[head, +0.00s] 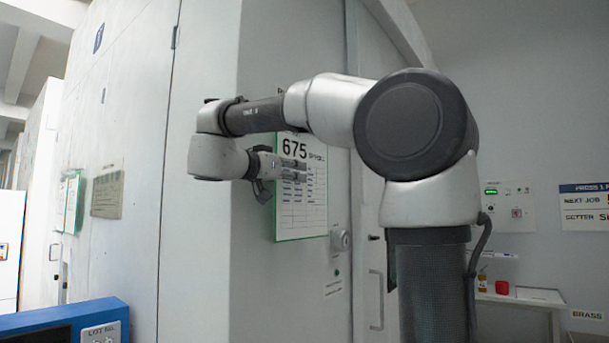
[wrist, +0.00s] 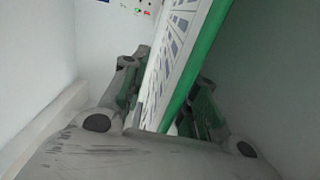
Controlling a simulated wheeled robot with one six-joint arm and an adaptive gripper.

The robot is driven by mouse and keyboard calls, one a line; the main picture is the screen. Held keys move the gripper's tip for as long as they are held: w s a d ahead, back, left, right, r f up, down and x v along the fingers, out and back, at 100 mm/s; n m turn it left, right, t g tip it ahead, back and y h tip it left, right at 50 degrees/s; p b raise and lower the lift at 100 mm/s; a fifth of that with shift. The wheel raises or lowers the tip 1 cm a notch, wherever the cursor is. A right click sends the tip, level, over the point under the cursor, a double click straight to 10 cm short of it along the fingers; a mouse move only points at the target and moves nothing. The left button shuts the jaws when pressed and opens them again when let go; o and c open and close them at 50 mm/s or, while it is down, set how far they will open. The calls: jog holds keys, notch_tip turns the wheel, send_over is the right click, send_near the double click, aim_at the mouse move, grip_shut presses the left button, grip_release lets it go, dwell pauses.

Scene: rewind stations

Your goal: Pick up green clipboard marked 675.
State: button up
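The green clipboard marked 675 (head: 302,205) hangs upright at the cabinet's side face. It has a green border and a white printed sheet. My gripper (head: 296,170) reaches it from the left, at its left edge, and covers part of the sheet. In the wrist view the clipboard (wrist: 183,75) stands edge-on between the two fingers of my gripper (wrist: 172,95), with its green edge facing the camera. One finger is on each side of it. I cannot tell whether the pads press on it or leave a gap. Its far edge is out of the wrist view.
Another green-edged board (head: 74,204) and a beige sheet (head: 107,194) are on the cabinet's left face. A blue bin (head: 65,322) is at lower left. A shelf (head: 522,296) with a red cup (head: 502,287) is at right.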

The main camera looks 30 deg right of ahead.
jog(key=shift+d, duration=0.15)
grip_shut()
